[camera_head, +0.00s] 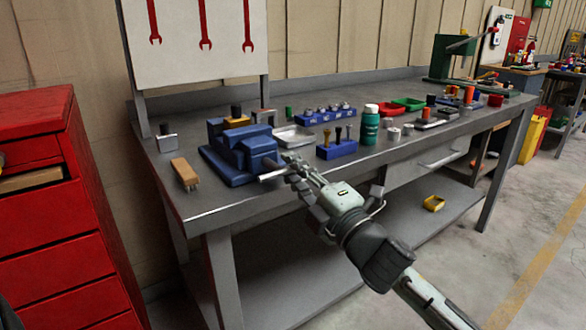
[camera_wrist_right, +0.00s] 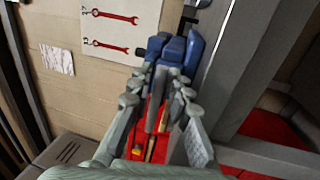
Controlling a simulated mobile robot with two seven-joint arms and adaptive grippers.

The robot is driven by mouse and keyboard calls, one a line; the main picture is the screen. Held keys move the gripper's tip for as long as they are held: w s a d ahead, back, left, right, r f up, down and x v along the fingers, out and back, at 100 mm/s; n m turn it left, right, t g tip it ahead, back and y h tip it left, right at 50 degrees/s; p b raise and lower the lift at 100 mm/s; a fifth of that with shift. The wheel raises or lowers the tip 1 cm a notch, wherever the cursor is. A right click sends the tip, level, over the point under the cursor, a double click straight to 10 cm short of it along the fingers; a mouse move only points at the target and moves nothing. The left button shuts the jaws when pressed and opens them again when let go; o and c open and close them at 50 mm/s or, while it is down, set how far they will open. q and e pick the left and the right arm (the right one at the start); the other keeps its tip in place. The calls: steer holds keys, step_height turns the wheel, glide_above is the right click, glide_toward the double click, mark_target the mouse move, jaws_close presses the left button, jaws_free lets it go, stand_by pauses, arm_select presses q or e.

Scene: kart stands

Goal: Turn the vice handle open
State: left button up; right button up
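The blue vice (camera_head: 240,150) stands on the grey workbench near its front left edge. Its handle (camera_head: 271,175), a short silver rod, sticks out at the front of the jaw. My right gripper (camera_head: 290,166) is at the handle's right end, with its fingers pointing at the vice. In the right wrist view, the vice (camera_wrist_right: 178,52) lies just beyond the fingertips, and a gap shows between the fingers of my right gripper (camera_wrist_right: 162,88). The fingers partly hide the handle there, and contact is unclear. My left gripper is out of view.
A wooden-backed brush (camera_head: 185,171) lies left of the vice. A metal tray (camera_head: 293,137), a blue tool block (camera_head: 337,149) and a green bottle (camera_head: 370,126) stand to its right. A red drawer cabinet (camera_head: 57,240) stands at the left.

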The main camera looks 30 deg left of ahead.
steer(key=shift+o, duration=0.7)
steer(key=v, duration=1.2)
steer(key=shift+f, duration=0.1)
